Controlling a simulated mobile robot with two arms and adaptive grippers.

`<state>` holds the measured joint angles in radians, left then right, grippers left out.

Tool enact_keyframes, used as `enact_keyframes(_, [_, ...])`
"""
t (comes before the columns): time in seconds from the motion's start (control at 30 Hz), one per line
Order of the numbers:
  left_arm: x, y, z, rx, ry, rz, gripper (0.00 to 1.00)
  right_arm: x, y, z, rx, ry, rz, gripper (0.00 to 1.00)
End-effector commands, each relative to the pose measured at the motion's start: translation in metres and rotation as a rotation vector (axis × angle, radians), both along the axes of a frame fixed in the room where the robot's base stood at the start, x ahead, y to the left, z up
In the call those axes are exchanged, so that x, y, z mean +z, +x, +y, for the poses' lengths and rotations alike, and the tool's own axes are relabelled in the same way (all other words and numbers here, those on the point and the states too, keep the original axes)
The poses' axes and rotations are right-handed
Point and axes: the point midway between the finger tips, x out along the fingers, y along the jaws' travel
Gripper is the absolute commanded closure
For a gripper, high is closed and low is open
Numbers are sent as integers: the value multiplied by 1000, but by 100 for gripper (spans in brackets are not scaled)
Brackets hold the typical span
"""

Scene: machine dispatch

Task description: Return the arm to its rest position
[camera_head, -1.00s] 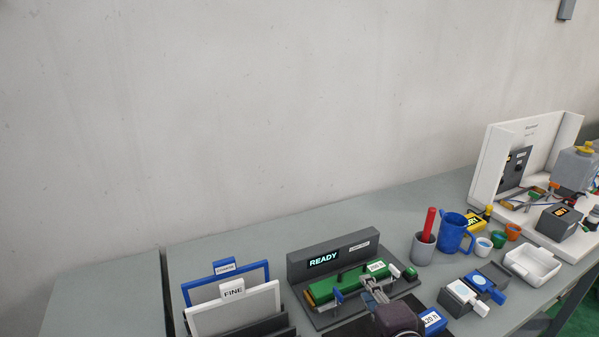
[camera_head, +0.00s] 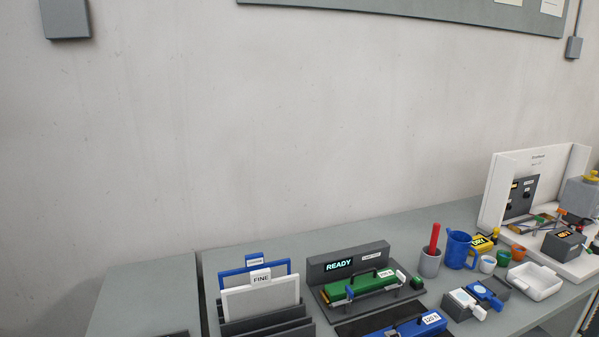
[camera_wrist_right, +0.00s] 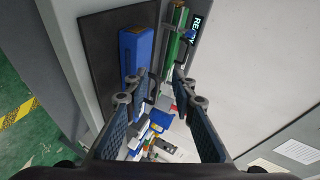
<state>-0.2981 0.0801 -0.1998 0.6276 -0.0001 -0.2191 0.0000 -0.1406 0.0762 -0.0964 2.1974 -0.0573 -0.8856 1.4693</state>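My right gripper (camera_wrist_right: 165,95) shows in the right wrist view with its two fingers apart and nothing between them. It hangs above the bench, with a blue block (camera_wrist_right: 136,55) and a green block (camera_wrist_right: 178,38) beyond its fingers. In the head view the green block (camera_head: 362,286) sits in a dark fixture whose display (camera_head: 340,265) reads READY. The blue block (camera_head: 418,326) labelled 320 lies in front of it on a dark mat (camera_head: 352,330). Neither gripper shows in the head view.
A rack (camera_head: 262,322) holding framed screens, one marked FINE, stands left of the fixture. To the right are a grey cup (camera_head: 429,263) with a red stick, a blue jug (camera_head: 457,250), small cups and a white tray (camera_head: 535,280). A white-walled station (camera_head: 530,170) stands at the far right.

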Motion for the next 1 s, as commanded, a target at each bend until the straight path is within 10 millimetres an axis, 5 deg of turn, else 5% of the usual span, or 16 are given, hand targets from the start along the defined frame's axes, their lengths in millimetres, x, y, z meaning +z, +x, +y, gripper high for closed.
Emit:
enact_keyframes(0.37, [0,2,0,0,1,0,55,-55,-59,0,174,-320,202,76])
enact_keyframes(0.7, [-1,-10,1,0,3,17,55,-123,-179,0,637,-784,504,76])
enact_keyframes(1.0, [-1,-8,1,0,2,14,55,-147,-267,-2,1051,-1017,640,76])
